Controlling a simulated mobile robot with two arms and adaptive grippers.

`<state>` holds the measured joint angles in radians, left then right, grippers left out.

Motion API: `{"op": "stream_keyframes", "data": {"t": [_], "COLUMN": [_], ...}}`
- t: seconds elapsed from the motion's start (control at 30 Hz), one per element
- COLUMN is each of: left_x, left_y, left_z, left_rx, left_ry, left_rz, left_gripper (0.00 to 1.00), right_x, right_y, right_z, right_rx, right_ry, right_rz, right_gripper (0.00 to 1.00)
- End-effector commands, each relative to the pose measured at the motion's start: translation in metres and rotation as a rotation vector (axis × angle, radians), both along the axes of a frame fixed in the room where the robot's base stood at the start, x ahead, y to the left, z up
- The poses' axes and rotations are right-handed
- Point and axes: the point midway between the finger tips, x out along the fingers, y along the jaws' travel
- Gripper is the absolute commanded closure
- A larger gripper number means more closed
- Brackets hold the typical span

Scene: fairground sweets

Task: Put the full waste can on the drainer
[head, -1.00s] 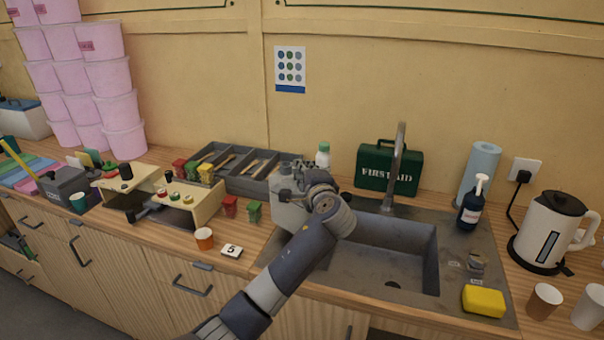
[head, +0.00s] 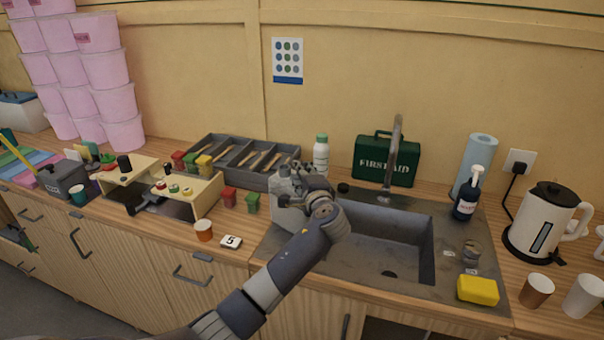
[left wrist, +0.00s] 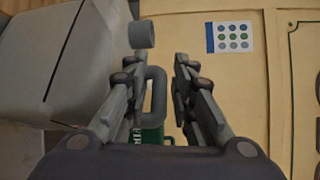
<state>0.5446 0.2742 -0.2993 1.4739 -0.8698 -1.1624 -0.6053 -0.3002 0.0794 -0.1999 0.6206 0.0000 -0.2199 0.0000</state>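The waste can (head: 284,212) is a grey canister standing at the left end of the sink unit, on or just over the drainer (head: 266,247); its base is partly hidden by my arm. In the left wrist view its grey body (left wrist: 50,60) fills the left side, with the round cap (left wrist: 141,34) and loop handle (left wrist: 156,95) showing. My left gripper (left wrist: 160,75) is at the can's handle. Its fingers are apart, with the handle in the gap between them; I see no clear grip. In the head view my gripper hides part of the can. My right gripper is not in view.
The sink basin (head: 385,245) and tap (head: 394,155) are right of the can. A white bottle (head: 321,158) and first aid box (head: 385,163) stand behind. A yellow sponge (head: 478,290) is front right.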

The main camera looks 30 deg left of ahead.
Motion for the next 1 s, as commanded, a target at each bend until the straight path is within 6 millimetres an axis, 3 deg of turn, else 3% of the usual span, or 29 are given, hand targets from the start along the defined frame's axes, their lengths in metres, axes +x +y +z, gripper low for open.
{"op": "stream_keyframes", "data": {"t": [0.47,1.0], "left_x": [-0.004,-0.071], "left_y": [-0.006,-0.076], "left_z": [0.002,0.012], "left_rx": [-0.001,-0.003], "left_ry": [-0.001,-0.001], "left_rz": [-0.002,-0.002], "left_gripper": [0.68,0.68], "right_x": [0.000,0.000], "right_y": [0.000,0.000], "right_z": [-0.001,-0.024], "right_rx": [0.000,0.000], "right_ry": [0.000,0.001], "right_rz": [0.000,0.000], "right_gripper": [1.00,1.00]}}
